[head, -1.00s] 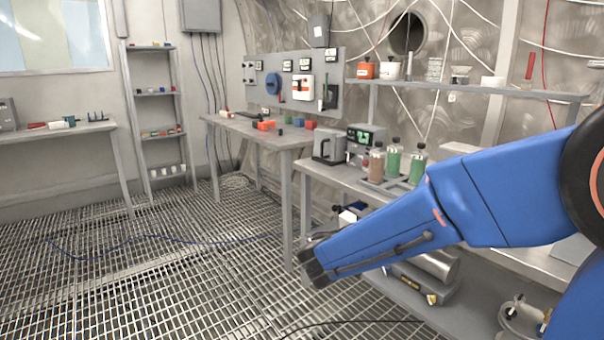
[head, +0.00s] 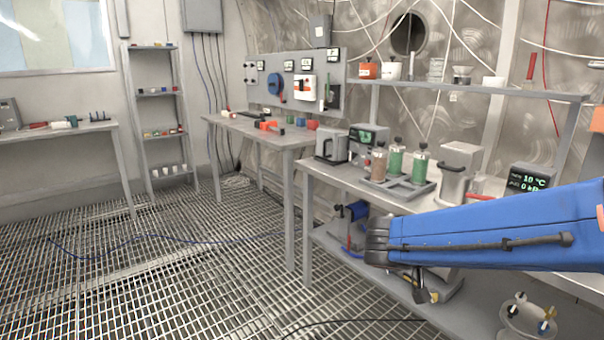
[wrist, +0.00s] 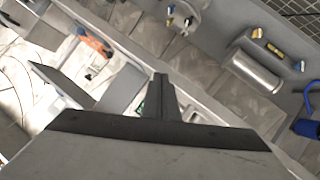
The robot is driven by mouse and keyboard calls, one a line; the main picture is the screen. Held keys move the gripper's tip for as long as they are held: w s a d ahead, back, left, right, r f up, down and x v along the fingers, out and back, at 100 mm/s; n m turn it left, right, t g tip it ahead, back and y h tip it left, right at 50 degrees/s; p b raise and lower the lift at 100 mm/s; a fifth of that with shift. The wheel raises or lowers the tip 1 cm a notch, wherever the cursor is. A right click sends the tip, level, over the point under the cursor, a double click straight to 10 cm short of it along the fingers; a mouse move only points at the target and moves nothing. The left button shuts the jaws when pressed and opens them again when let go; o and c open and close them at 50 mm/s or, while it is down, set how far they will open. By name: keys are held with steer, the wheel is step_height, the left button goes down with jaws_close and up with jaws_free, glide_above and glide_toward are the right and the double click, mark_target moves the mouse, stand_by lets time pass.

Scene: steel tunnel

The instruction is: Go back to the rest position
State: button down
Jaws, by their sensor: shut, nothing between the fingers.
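My gripper (wrist: 160,98) shows in the wrist view as dark fingers close together in the middle, with nothing between them. In the head view my blue arm reaches in from the right, roughly level, and its dark end is in front of the lower shelf of the right bench (head: 333,180). The fingers cannot be made out clearly in the head view. The arm hides part of the bench and the lower shelf.
A rack of bottles (head: 395,165), a steel pot (head: 453,184) and a display box (head: 530,180) stand on the right bench, close to my arm. A steel cylinder (wrist: 254,72) shows in the wrist view. The grating floor (head: 170,265) at left is open.

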steer(key=s+f+n+g+y, duration=0.25)
steer(key=s+f+y, duration=0.35)
steer(key=s, duration=0.5)
steer(key=s+a+f+n+t+y, duration=0.1)
steer(key=s+a+n+t+y, duration=0.2)
steer(key=s+a+n+y, duration=0.2)
steer(key=a+y, duration=0.1)
steer(key=a, duration=0.2)
steer(key=shift+a+n+y, duration=0.35)
steer(key=shift+y, duration=0.05)
